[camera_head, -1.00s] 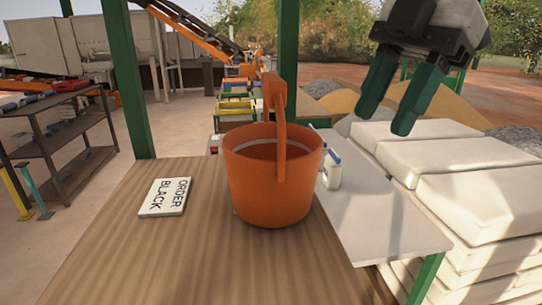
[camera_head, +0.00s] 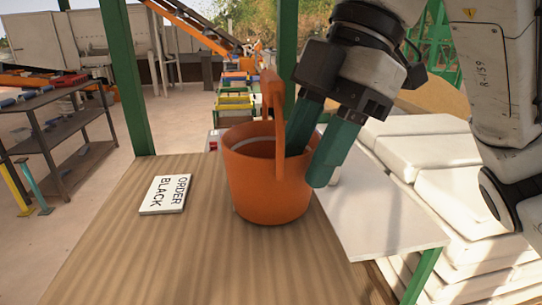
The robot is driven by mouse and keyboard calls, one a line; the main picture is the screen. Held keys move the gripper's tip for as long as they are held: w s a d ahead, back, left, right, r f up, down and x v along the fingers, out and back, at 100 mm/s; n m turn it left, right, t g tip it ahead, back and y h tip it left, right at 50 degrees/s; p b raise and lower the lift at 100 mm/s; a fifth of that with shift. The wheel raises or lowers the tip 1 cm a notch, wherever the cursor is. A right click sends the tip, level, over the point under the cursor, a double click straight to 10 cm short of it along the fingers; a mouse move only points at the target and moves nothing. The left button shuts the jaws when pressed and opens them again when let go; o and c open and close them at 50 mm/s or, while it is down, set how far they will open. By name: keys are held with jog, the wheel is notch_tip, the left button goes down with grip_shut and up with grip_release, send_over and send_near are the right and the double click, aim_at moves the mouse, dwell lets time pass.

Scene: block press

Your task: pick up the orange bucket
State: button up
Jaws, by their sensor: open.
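The orange bucket (camera_head: 265,190) stands upright on the wooden table (camera_head: 130,255), with its handle raised above the rim. My gripper (camera_head: 308,165) is at the bucket's right side, pointing down and to the left. Its two green fingers are apart. One finger overlaps the bucket's opening behind the handle, and the other is at the right, by the outside of the rim. I cannot tell whether either finger touches the bucket. The fingers hide part of the right rim.
A grey-white panel (camera_head: 385,225) adjoins the table at the right, with stacked white sacks (camera_head: 450,165) beyond. Green posts (camera_head: 127,80) rise behind. The table's front left is clear.

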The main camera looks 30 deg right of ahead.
jog(key=shift+c, duration=0.3)
grip_shut()
dwell(0.5)
